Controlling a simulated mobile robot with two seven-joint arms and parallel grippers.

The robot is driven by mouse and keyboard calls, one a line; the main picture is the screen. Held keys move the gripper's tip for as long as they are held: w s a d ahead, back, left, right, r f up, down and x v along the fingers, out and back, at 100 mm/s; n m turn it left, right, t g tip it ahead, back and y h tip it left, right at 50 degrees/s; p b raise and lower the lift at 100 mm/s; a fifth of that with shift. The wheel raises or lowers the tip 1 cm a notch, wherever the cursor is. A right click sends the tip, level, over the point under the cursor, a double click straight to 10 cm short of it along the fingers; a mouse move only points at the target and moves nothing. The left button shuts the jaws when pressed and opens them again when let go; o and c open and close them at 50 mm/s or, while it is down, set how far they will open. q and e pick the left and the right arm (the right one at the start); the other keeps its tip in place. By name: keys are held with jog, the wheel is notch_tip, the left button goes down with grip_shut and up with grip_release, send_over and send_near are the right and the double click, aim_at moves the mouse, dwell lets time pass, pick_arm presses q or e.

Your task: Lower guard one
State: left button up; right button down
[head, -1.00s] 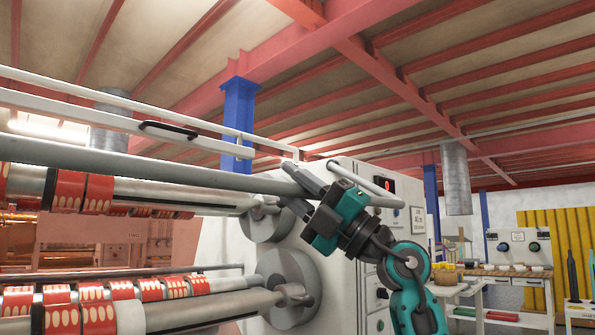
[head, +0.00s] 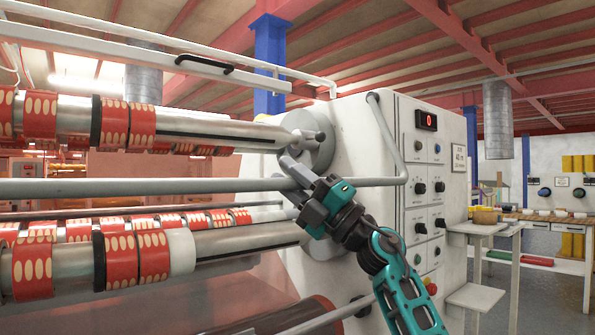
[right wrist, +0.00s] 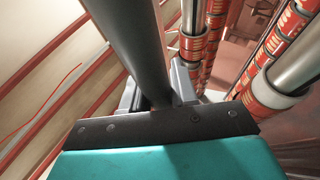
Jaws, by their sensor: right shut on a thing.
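The guard is a long grey bar (head: 130,187) running across the front of the machine, with a bent end arm that rises to a pivot on the white side cabinet. In the head view it crosses between the upper and lower shafts. My right gripper (head: 300,184) is shut on the bar near its right end. In the right wrist view the bar (right wrist: 135,45) passes between the fingers, which it partly hides. My left gripper is not in view.
The upper shaft (head: 210,131) and lower shaft (head: 245,240) carry red tape rolls behind the bar. A white rail with a black handle (head: 205,65) is above. The white cabinet (head: 380,110) with knobs stands right of the gripper. A bench (head: 545,219) is farther right.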

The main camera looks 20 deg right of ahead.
jog(key=shift+w+f, duration=0.1)
jog(key=shift+w, duration=0.05)
jog(key=c, duration=1)
grip_release()
jog(key=shift+o, duration=0.2)
jog(key=v, duration=1.2)
jog(key=shift+s+d+f, duration=0.15)
jog(key=shift+s+f, duration=0.1)
jog(key=shift+s, duration=0.05)
